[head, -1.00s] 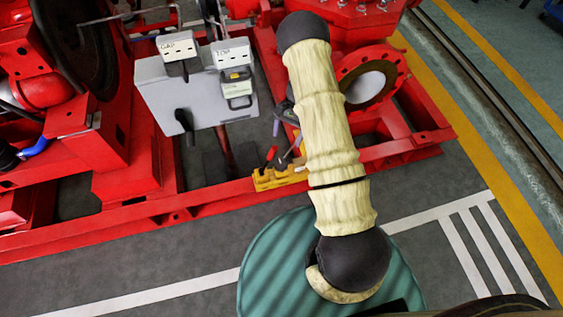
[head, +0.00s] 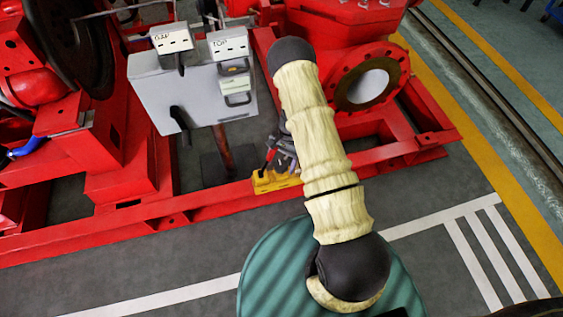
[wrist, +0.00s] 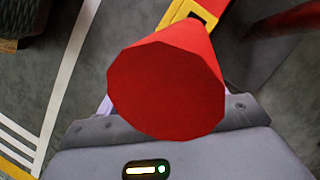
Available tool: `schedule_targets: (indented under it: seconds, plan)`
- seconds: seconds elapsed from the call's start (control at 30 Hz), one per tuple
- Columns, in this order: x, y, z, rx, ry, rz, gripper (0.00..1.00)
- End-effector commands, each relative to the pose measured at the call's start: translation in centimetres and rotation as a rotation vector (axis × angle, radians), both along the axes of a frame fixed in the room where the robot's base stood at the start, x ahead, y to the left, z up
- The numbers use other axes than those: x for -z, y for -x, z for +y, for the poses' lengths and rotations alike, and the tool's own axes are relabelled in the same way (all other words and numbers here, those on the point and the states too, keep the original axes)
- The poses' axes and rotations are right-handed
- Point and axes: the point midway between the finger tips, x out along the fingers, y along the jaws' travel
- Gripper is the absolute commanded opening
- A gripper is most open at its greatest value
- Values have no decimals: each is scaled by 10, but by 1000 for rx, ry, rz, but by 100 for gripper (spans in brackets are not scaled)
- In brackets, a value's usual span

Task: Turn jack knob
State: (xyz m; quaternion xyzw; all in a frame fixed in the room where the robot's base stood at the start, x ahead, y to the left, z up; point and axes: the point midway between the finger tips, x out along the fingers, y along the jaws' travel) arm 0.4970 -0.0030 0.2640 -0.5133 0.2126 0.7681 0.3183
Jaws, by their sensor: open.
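The jack is a small yellow block (head: 276,182) on the red frame's lower rail, with a red knob (head: 270,156) rising from it. In the wrist view the knob (wrist: 168,90) is a large red tapered shape pointing at the camera, in front of the middle of my gripper. Part of the yellow block (wrist: 193,14) shows behind it. My gripper (head: 283,147) is open, close beside the knob in the head view, partly hidden by my arm. In the wrist view the knob hides most of the space between my gripper's jaws (wrist: 168,115); contact cannot be told.
A grey panel (head: 160,98) with two labelled white boxes stands left of my arm. A red flanged pipe end (head: 398,72) is to the right. The red base rail (head: 215,199) runs across. Grey floor (head: 140,268) is open in front.

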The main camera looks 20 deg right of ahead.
Motion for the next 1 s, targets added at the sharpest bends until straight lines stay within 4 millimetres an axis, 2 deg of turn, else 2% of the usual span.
schedule_targets:
  seconds: [0.07, 0.27, 0.67, 1.0]
  plan:
    - [0, 0, 0, 0, 0, 0, 66]
    - [0, 0, 0, 0, 0, 0, 27]
    - [-2, 0, -1, 41, 0, 0, 26]
    - [-4, 1, -2, 232, -1, 0, 26]
